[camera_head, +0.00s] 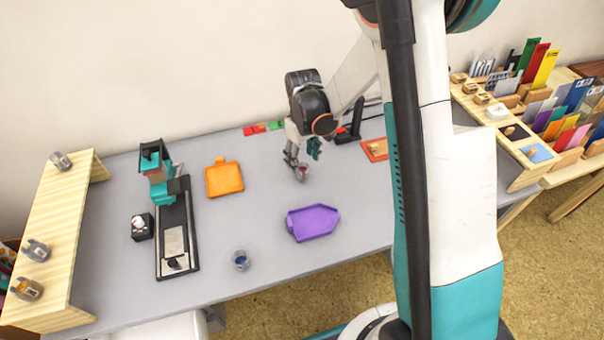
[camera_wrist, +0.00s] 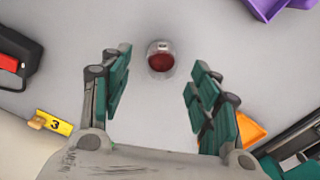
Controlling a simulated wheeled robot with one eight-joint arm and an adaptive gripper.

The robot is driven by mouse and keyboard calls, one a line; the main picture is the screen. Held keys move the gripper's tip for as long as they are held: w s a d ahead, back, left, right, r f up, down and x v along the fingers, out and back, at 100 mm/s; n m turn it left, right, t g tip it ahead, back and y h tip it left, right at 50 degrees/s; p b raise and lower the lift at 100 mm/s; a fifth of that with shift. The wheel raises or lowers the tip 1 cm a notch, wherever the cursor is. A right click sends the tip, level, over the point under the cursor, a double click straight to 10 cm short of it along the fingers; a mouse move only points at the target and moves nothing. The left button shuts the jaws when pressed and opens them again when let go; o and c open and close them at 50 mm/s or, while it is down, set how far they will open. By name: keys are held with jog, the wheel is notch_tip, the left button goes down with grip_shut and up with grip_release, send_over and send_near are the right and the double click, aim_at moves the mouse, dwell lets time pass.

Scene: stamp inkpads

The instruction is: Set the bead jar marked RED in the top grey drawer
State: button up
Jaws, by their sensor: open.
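A small clear jar with dark red contents (camera_head: 302,174) stands on the grey table; it also shows in the wrist view (camera_wrist: 160,61). No readable label shows on it. My gripper (camera_head: 297,160) is open and empty close above the jar. In the wrist view, its green-padded fingers (camera_wrist: 162,80) are spread to either side, with the jar just beyond the tips, roughly centred in the gap. I cannot make out a grey drawer clearly; a pale cabinet-like edge (camera_head: 214,318) shows below the table's front edge.
A purple tray (camera_head: 313,222), an orange tray (camera_head: 224,179) and a jar with blue contents (camera_head: 241,260) lie around. A black-and-teal press (camera_head: 174,235) stands left. Table between the trays is clear.

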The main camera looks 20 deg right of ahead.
aim_at(302, 166)
jog(key=shift+a+f+b, duration=0.1)
jog(key=shift+f+b, duration=1.35)
jog(key=shift+f, duration=1.3)
jog(key=shift+r, duration=0.1)
jog(key=c, duration=1.2)
jog(key=shift+c, duration=0.3)
notch_tip(302, 166, up, 20)
jog(key=p, duration=0.7)
